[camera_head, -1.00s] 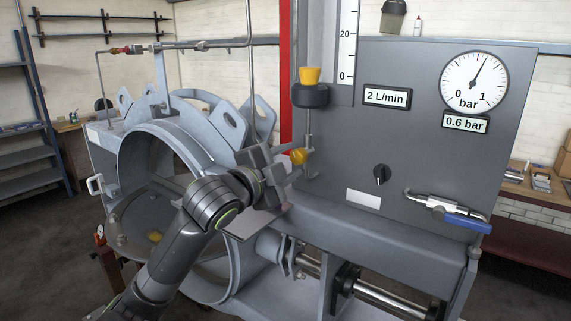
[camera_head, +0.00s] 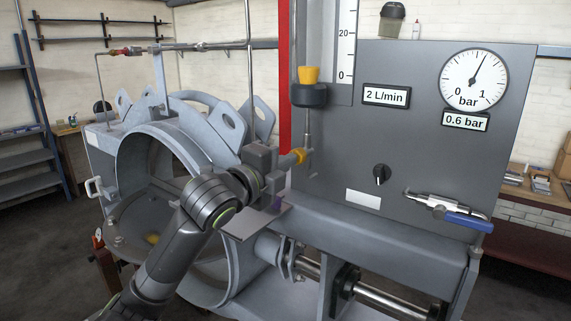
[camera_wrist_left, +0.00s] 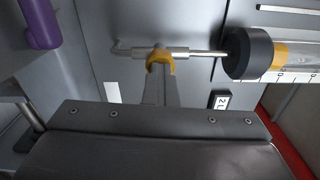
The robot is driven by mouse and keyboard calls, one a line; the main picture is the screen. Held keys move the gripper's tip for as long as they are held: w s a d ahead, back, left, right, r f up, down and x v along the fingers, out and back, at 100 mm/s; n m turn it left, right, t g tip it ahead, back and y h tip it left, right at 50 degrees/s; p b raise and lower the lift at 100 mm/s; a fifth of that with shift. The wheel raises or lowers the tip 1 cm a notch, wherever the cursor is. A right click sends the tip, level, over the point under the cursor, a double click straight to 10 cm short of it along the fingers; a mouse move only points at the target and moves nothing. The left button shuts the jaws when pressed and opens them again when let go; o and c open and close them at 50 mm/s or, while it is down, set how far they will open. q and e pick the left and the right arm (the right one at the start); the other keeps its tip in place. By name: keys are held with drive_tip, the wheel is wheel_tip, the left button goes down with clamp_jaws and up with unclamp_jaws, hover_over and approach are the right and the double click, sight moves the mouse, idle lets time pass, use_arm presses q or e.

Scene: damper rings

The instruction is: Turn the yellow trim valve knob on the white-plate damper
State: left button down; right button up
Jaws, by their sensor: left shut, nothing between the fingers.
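The yellow knob (camera_head: 300,155) sits on the thin pipe below the flow tube, in front of the grey panel. In the left wrist view the yellow knob (camera_wrist_left: 160,60) shows as a curved band on a horizontal metal pipe. My left gripper (camera_head: 286,161) is shut with nothing between its fingers. Its tips are at the knob, on its left side in the head view; the fingers hide part of it, and I cannot tell if they touch. A blank white plate (camera_head: 363,199) is on the panel. My right gripper is not in view.
A pressure gauge (camera_head: 473,81) reads about 0.6 bar. A black dial (camera_head: 380,174) and a blue-handled valve (camera_head: 460,218) are on the panel. A large grey ring housing (camera_head: 130,165) stands left. A purple part (camera_wrist_left: 40,24) shows near the wrist. The panel's middle is clear.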

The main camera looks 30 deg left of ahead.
use_arm(q)
drive_tip(key=m, duration=0.4)
drive_tip(key=shift+m, duration=0.4)
drive_tip(key=m, duration=0.4)
drive_tip(key=shift+m, duration=0.3)
drive_tip(key=shift+b, duration=0.3)
drive_tip(key=m, duration=0.4)
drive_tip(key=shift+m, duration=0.3)
